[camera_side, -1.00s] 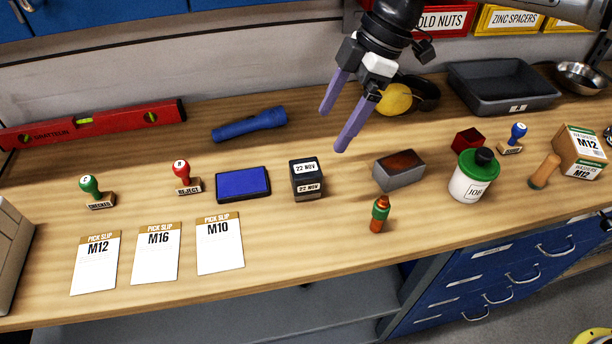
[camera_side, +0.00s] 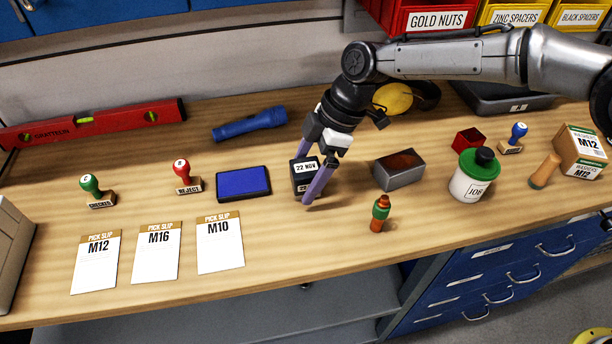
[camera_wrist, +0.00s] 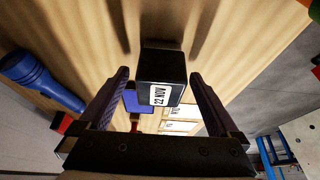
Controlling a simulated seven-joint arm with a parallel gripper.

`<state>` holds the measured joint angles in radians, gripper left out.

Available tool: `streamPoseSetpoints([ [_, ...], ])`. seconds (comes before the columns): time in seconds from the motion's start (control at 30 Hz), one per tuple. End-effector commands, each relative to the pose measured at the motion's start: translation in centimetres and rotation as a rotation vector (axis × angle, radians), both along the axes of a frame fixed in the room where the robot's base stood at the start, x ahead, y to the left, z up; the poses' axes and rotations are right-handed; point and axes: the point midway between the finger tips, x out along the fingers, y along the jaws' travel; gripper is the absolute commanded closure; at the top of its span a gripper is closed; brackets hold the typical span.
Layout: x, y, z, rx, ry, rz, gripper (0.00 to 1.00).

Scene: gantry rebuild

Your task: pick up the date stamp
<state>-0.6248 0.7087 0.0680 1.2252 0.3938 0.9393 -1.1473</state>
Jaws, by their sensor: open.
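The date stamp (camera_side: 302,168) is a small black block with white "22 NOV" labels, standing upright on the wooden bench. In the wrist view the date stamp (camera_wrist: 162,72) lies between and just ahead of my two fingers, with a gap on each side. My gripper (camera_side: 312,170) is open and reaches down at the stamp; one purple finger passes in front of its right side and hides part of the lower label. The open fingers of my gripper (camera_wrist: 160,80) also show in the wrist view. I cannot tell how far down the fingers reach around it.
A blue ink pad (camera_side: 243,184) lies close left of the stamp. A grey block with a brown top (camera_side: 399,170) is to its right, and an orange-and-green bottle (camera_side: 380,213) is nearer the front. Pick slips (camera_side: 158,252) lie at the front left.

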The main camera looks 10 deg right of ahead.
Motion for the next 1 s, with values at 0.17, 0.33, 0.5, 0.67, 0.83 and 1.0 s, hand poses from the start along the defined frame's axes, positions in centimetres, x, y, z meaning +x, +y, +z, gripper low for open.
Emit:
streamPoseSetpoints([
  [0.17, -0.01, 0.11, -0.27, 0.0, 0.0, 0.0, 0.03],
  [0.33, -0.01, 0.1, -0.25, 0.0, 0.0, 0.0, 0.17],
  [0.5, -0.01, 0.09, -0.23, 0.0, 0.0, 0.0, 0.47],
  [0.67, -0.01, 0.09, -0.22, 0.0, 0.0, 0.0, 0.76],
  [0.83, 0.01, 0.1, -0.15, 0.001, -0.001, 0.001, 0.98],
  [1.0, 0.02, 0.1, -0.12, 0.001, -0.001, 0.001, 0.98],
])
